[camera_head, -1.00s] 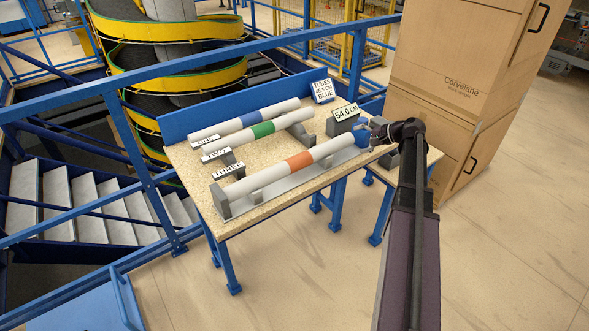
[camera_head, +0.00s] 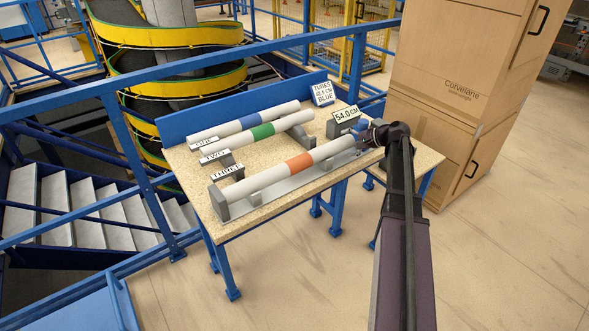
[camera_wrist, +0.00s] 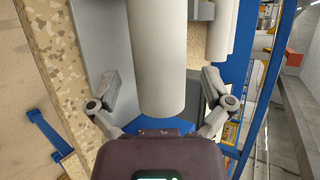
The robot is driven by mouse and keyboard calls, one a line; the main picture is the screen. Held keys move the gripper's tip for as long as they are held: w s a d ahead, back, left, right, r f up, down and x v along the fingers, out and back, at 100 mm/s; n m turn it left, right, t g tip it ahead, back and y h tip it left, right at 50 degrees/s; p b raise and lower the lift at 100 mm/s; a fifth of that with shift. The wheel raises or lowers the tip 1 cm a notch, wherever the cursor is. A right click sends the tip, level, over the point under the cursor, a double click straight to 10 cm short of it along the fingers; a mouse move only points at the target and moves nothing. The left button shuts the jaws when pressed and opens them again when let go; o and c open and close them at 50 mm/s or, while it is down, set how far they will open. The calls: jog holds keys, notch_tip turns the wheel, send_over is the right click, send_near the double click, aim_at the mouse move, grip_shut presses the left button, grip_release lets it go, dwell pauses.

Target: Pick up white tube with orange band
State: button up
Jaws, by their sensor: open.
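The white tube with the orange band (camera_head: 300,162) lies in a grey trough (camera_head: 290,183) along the front of the speckled table, beside the label THREE. Its right end is by my gripper (camera_head: 361,130). In the wrist view the white tube (camera_wrist: 158,60) points down the middle of the picture, its near end just ahead of my palm. My gripper (camera_wrist: 158,98) is open, with one finger on each side of the tube end and a gap at both sides. The orange band is not visible in the wrist view.
A tube with a green band (camera_head: 262,131) and one with a blue band (camera_head: 248,121) lie behind on supports. A display reading 54.0 CM (camera_head: 346,115) stands near my gripper. A blue board (camera_head: 240,107) edges the table's back.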

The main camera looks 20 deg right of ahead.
jog(key=shift+b+x, duration=0.35)
jog(key=shift+x, duration=0.7)
jog(key=c, duration=1.2)
jog(key=shift+r, duration=0.1)
jog(key=shift+c, duration=0.2)
